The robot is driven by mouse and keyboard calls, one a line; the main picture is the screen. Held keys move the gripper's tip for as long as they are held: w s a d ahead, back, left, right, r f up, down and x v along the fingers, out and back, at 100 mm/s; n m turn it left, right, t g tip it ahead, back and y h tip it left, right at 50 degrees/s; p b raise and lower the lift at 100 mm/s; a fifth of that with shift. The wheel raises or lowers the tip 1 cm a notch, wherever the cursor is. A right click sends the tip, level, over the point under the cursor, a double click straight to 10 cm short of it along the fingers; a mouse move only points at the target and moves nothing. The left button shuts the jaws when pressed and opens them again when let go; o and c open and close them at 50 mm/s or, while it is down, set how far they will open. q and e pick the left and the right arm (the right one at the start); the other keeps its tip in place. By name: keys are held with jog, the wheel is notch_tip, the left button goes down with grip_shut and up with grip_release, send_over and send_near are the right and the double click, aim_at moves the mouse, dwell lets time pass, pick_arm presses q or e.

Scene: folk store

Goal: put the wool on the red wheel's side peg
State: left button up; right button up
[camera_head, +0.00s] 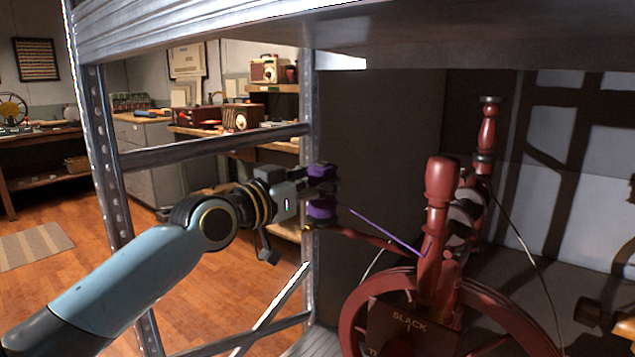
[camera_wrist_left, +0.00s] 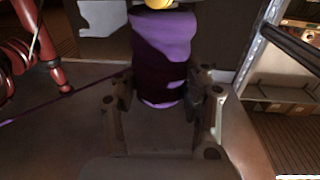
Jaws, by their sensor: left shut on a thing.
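The wool (camera_head: 321,210) is a purple spool, held upright at the end of my left gripper (camera_head: 318,186). In the left wrist view the wool (camera_wrist_left: 162,50) stands between the two fingers, which are shut on it. The red wheel (camera_head: 356,313) stands on the shelf to the right. A thin red rod (camera_head: 362,236), which looks like its side peg, reaches left from the wheel's post towards the wool's lower end. Its yellowish tip (camera_head: 308,228) shows just below the wool; I cannot tell whether they touch. A purple thread runs from the wool to the post.
A metal shelf upright (camera_head: 308,130) stands close behind my left gripper, with a crossbar (camera_head: 215,147) to its left. A shelf board (camera_head: 380,28) hangs overhead. The red post (camera_head: 437,215) rises right of the wool. A dark panel (camera_head: 395,150) is behind.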

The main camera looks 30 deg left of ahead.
pick_arm(q)
jog(key=o, duration=1)
jog(key=shift+v, duration=3.75)
jog(key=s+a+f+n+g+y, duration=0.1)
jog(key=s+a+f+g+y, duration=0.2)
jog(key=f, duration=1)
jog(key=s+a+f+n+g, duration=0.15)
jog(key=s+f, duration=0.35)
jog(key=f, duration=0.8)
jog(key=s+a+f+n+g+y, duration=0.1)
jog(key=s+f+n+g+y, duration=0.15)
jog(key=f, duration=0.95)
jog(key=s+d+f+m+g, duration=0.15)
jog(key=s+f+g, duration=0.35)
jog(key=s+f, duration=1.05)
jog(key=s+d+f+g, duration=0.1)
jog(key=s+f, duration=0.1)
jog(key=s, duration=0.5)
jog(key=s+d+f+m+g, duration=0.1)
jog(key=s+f+g, duration=0.1)
jog(key=s, duration=0.6)
jog(key=s+d+f+g+h, duration=0.1)
jog(key=s+d+f, duration=0.1)
jog(key=s, duration=0.6)
jog(key=shift+f+m+g, duration=0.25)
jog(key=shift+f+g, duration=0.15)
jog(key=shift+f, duration=0.5)
